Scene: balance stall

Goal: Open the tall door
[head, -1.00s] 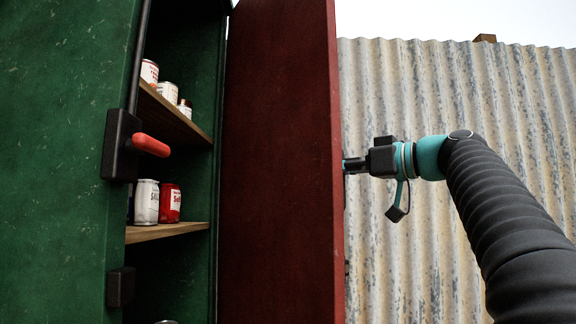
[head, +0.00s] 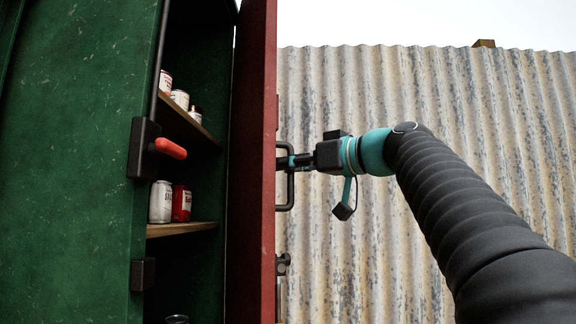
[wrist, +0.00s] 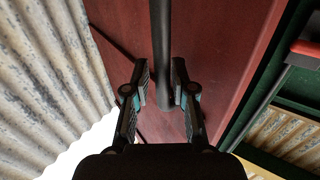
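The tall red door (head: 252,150) stands swung out from the green cabinet (head: 75,150), seen nearly edge-on in the head view, with shelves showing behind it. Its black bar handle (head: 284,206) is on the right side of the door. My gripper (head: 288,162) is at the handle. In the wrist view the handle (wrist: 161,45) runs between the two fingers of my gripper (wrist: 160,88). The fingers stand on either side of the bar, with a small gap visible at least on the right; firm contact cannot be made out.
A black latch box with a red lever (head: 170,148) is on the cabinet's front. Cans (head: 161,202) stand on the wooden shelves (head: 182,229). A corrugated metal wall (head: 430,130) stands behind my arm. Open space lies right of the door.

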